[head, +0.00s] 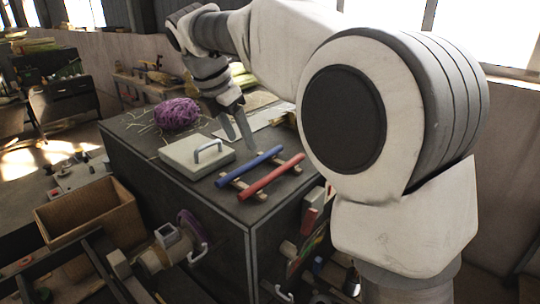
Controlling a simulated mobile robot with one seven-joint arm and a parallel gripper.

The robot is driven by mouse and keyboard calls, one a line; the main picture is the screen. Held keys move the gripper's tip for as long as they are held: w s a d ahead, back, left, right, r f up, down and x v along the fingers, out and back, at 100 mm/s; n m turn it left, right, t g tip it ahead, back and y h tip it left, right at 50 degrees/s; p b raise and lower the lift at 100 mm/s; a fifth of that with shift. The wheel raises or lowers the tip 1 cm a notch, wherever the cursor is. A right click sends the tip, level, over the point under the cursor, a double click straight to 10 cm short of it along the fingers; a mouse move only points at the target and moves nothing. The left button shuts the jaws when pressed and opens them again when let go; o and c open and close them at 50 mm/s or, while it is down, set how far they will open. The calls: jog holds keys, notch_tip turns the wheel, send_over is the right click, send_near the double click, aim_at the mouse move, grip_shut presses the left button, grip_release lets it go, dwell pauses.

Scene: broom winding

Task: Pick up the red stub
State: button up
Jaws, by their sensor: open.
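The red stub (271,176) lies on small wooden rests on top of the dark workbench box (199,196), near its front right edge. A blue stub (251,168) lies roughly parallel to it, just to the left and behind. My gripper (244,143) points down above the bench top, behind the blue stub and apart from the red stub. Its fingers are open and hold nothing.
A cardboard box (89,212) stands lower left. My arm hides the bench's right side.

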jog(key=w, duration=0.2)
send_near(261, 181)
jog(key=shift+w+d+f+n, duration=0.1)
jog(key=shift+f+n, duration=0.05)
jog(key=shift+f, duration=0.45)
jog(key=shift+d+f+n, duration=0.15)
jog(key=shift+f, duration=0.45)
jog(key=shift+w+p+x, duration=0.15)
jog(key=shift+p+x, duration=0.15)
jog(key=shift+x, duration=1.3)
jog(key=shift+w+p+x, duration=0.15)
jog(key=shift+p+x, duration=0.15)
jog(key=shift+x, duration=1.25)
jog(key=shift+r, duration=0.1)
grip_shut()
